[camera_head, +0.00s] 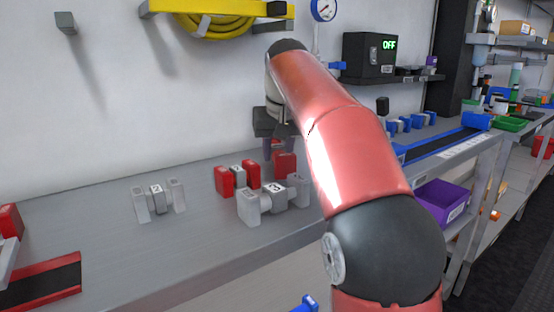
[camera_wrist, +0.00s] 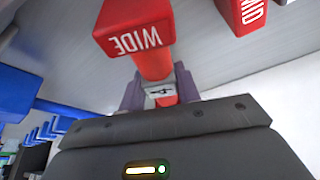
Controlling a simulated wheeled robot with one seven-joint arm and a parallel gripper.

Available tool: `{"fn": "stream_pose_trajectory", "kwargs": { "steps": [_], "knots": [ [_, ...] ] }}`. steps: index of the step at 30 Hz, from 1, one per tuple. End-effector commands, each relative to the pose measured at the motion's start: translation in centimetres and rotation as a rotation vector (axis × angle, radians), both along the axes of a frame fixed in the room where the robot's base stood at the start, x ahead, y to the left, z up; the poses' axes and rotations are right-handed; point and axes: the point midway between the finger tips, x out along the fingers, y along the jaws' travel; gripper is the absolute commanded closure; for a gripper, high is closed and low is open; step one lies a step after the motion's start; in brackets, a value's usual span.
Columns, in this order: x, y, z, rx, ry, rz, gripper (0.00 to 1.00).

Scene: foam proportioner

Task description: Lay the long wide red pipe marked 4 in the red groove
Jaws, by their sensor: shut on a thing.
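My gripper (camera_head: 273,143) is partly hidden behind my arm in the head view. In the wrist view its purple fingers (camera_wrist: 160,88) are shut around the middle of a red pipe (camera_wrist: 151,62). The pipe has a thick block end marked WIDE and a white label between the fingers that looks like a 4. A red block of it shows below the gripper in the head view (camera_head: 285,163). I cannot tell whether it touches the bench. The red-edged groove (camera_head: 40,292) with a dark bed lies at the front left of the bench, cut off by the frame.
Another red pipe (camera_head: 223,181) stands just left of the gripper. Grey pipes marked 2 (camera_head: 157,190) and 3 (camera_head: 273,187) stand nearby. A blue-edged groove (camera_head: 440,146) and blue pipes (camera_head: 411,122) are at right. The bench (camera_head: 120,240) is clear between the grey pipes and red groove.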

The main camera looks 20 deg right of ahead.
Motion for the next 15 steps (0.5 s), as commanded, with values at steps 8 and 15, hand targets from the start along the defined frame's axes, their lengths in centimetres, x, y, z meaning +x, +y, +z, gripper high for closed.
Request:
{"fn": "stream_pose_trajectory", "kwargs": {
  "steps": [8,15],
  "knots": [
    [0.36,0.09,-0.95,0.0,-0.003,-0.001,1.0],
    [0.34,0.1,-1.31,0.0,-0.001,-0.001,0.65]
  ]
}}
